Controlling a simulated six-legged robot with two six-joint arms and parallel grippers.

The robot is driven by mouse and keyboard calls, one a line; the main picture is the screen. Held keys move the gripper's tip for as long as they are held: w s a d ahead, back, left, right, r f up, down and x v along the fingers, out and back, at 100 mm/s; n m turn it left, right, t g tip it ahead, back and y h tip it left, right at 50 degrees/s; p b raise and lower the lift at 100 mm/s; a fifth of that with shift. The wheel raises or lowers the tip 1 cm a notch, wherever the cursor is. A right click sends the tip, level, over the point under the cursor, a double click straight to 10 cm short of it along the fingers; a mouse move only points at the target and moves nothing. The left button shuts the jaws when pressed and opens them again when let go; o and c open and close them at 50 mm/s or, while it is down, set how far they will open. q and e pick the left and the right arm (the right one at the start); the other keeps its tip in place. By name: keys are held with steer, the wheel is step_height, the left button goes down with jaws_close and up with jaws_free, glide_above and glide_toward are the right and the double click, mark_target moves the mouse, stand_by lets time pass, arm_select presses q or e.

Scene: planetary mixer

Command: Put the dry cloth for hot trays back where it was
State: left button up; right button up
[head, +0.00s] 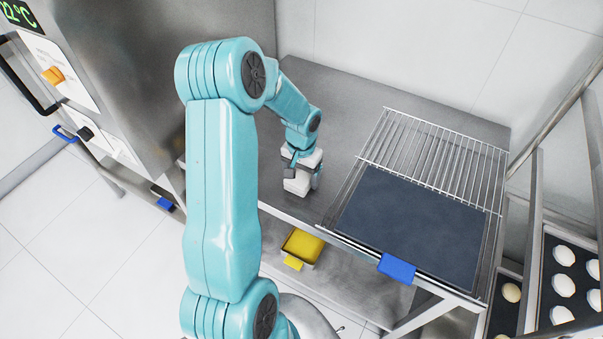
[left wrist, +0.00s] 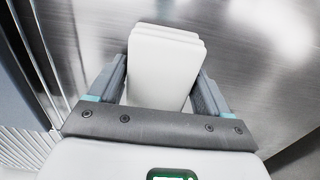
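The dry cloth is a white folded stack with several layers. It shows in the left wrist view (left wrist: 163,68) between my two fingers, and as a small white block in the head view (head: 297,186). My left gripper (head: 301,174) points down over the left front part of the steel table (head: 335,95). Its fingers (left wrist: 160,90) lie along both sides of the cloth and appear closed on it. The cloth is at or just above the table top; I cannot tell whether it touches. My right gripper is not in view.
A wire rack (head: 432,150) with a dark tray or mat (head: 410,225) stands on the table's right; a blue piece (head: 397,268) sits at its front edge. A yellow box (head: 302,246) is on the lower shelf. A steel cabinet (head: 150,60) stands left. The table behind the gripper is clear.

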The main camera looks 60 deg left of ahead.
mark_target(301, 174)
arm_select(q)
steer(key=shift+o, duration=1.2)
steer(key=shift+r, duration=0.15)
steer(key=shift+r+p, duration=0.25)
steer(key=shift+p, duration=0.15)
step_height(301, 174, up, 12)
steer(key=b, duration=0.1)
steer(key=shift+f, duration=0.15)
steer(key=shift+s, duration=0.1)
